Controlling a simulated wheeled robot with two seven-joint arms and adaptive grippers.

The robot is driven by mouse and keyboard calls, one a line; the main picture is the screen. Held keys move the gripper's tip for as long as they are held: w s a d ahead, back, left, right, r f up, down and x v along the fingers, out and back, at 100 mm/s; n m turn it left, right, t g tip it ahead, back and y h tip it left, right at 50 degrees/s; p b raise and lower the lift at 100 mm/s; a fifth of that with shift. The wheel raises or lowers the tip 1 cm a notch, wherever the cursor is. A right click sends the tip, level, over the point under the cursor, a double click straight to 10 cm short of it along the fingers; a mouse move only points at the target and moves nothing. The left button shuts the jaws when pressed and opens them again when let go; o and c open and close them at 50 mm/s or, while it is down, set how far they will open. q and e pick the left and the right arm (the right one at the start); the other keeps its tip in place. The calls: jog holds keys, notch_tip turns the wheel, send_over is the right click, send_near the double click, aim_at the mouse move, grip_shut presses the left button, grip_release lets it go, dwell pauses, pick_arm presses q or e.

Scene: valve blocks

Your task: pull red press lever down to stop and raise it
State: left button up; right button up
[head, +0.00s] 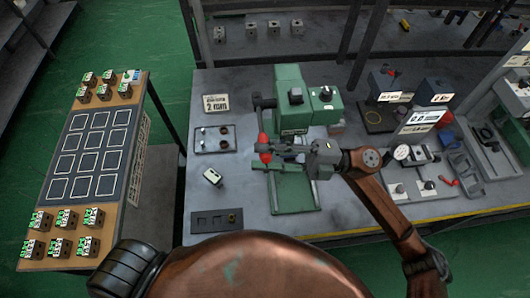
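The green press (291,98) stands on the grey workbench, with a green base below its head. The red press lever (263,138) shows at the left of the press. A second red part of it shows just below my gripper's fingertips. My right gripper (270,148) comes in from the right in front of the press, and its fingertips overlap the red lever from above. The fingers cover the middle of the lever; I cannot tell whether they are shut on it. My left gripper is not in view.
Left of the press are a sign (215,103), a tray with small parts (214,140), a small white-topped block (213,177) and a dark tray (217,222). A side table (60,220) holds several valve blocks. Gauges and fixtures crowd the bench's right side.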

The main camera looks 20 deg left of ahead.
jog(key=shift+o, duration=1)
jog(key=shift+w+d, duration=0.1)
jog(key=v, duration=1.1)
jog(key=shift+w+d, duration=0.15)
jog(key=shift+d, duration=0.2)
jog(key=shift+w+f, duration=0.15)
